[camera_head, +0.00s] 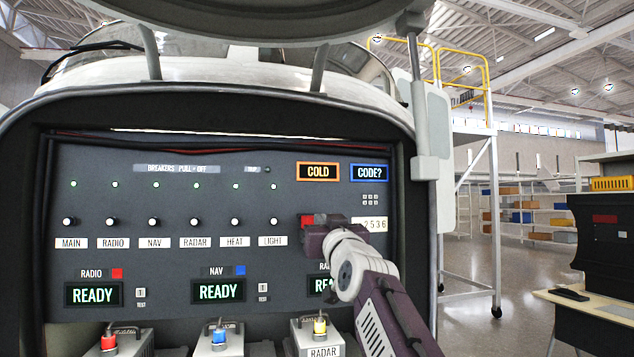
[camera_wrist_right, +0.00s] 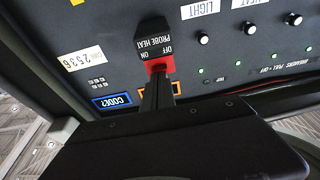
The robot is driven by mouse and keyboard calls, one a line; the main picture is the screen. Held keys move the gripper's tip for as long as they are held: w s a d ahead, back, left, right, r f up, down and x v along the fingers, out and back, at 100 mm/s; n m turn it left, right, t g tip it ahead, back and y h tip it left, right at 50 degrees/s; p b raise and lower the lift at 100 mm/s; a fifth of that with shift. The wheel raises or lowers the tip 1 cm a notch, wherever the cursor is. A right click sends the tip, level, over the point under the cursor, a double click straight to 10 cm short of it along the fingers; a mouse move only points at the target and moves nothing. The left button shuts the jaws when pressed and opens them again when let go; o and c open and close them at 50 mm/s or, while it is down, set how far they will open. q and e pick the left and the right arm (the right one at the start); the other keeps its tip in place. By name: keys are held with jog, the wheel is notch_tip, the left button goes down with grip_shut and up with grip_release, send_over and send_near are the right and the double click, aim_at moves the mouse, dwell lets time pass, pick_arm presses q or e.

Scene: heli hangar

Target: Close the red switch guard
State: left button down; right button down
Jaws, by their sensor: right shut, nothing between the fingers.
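The red switch guard (camera_head: 307,220) is on the right part of the dark panel, under the COLD display, partly hidden by my right gripper. In the right wrist view, the red guard (camera_wrist_right: 160,66) is at the ON/OFF end of a black block labelled PROBE HEAT (camera_wrist_right: 153,40). My right gripper (camera_head: 316,238) is at the guard in the head view. In the wrist view its shut, empty fingers (camera_wrist_right: 158,90) reach up to the red part and seem to touch it. I cannot tell the guard's exact angle. My left gripper is not in view.
A row of breaker knobs (camera_head: 153,222) lies left of the guard. A 2536 label (camera_head: 371,224) and small keypad (camera_head: 374,199) are just right. READY displays (camera_head: 93,294) and boxes with coloured plugs (camera_head: 320,327) are below. A grey vertical post (camera_head: 424,168) stands right of the panel.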

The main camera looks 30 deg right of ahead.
jog(key=shift+w+f, duration=0.1)
jog(key=shift+f, duration=0.1)
notch_tip(320, 180, up, 5)
jog(key=p, duration=0.5)
jog(key=f+b+v, duration=0.1)
jog(key=b+v, duration=0.5)
jog(key=v, duration=0.4)
jog(key=shift+f, duration=0.35)
